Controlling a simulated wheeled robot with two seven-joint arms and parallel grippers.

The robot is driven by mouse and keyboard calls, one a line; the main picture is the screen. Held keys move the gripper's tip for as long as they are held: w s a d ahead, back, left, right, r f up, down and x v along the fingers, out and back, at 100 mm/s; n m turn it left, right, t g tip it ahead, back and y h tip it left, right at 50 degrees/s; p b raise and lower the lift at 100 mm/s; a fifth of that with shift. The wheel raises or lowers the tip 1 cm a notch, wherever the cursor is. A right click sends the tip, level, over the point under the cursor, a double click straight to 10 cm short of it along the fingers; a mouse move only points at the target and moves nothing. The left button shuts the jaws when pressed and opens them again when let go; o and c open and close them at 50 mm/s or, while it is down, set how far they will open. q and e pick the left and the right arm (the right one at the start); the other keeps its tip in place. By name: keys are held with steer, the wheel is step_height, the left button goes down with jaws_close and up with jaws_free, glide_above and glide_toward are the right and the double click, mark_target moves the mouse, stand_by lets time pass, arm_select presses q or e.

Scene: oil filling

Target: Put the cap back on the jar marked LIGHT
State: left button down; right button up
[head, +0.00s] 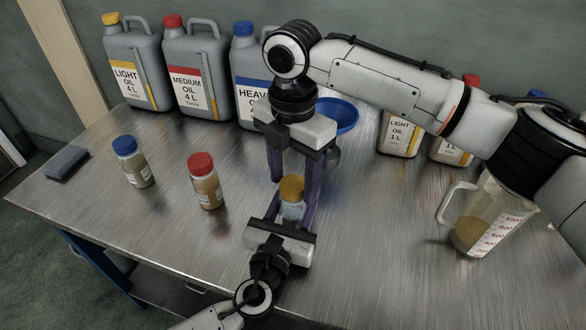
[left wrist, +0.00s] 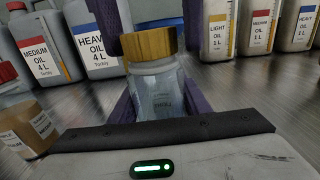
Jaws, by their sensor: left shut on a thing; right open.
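A small clear jar (head: 292,211) with a pale label stands upright at the table's front middle; its label is too small to read. The yellow cap (head: 291,187) sits on its mouth; both also show in the left wrist view, the cap (left wrist: 149,44) on top of the jar (left wrist: 157,92). I cannot tell whether the cap is screwed tight. My left gripper (head: 287,212) is shut on the jar's body from the front. My right gripper (head: 293,182) points down from above, open, its purple fingers on either side of the cap.
A blue-capped jar (head: 136,168) and a red-capped jar (head: 207,187) stand to the left. A grey block (head: 66,163) lies at the far left. A blue funnel (head: 343,116) and oil cans (head: 195,75) are behind. A measuring jug (head: 482,222) stands at the right.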

steer(key=c, duration=1.1)
steer(key=m, duration=1.8)
steer(key=shift+f, duration=0.1)
steer(key=m, duration=0.6)
steer(key=o, duration=1.2)
steer(key=shift+o, duration=0.2)
step_height(320, 180, up, 12)
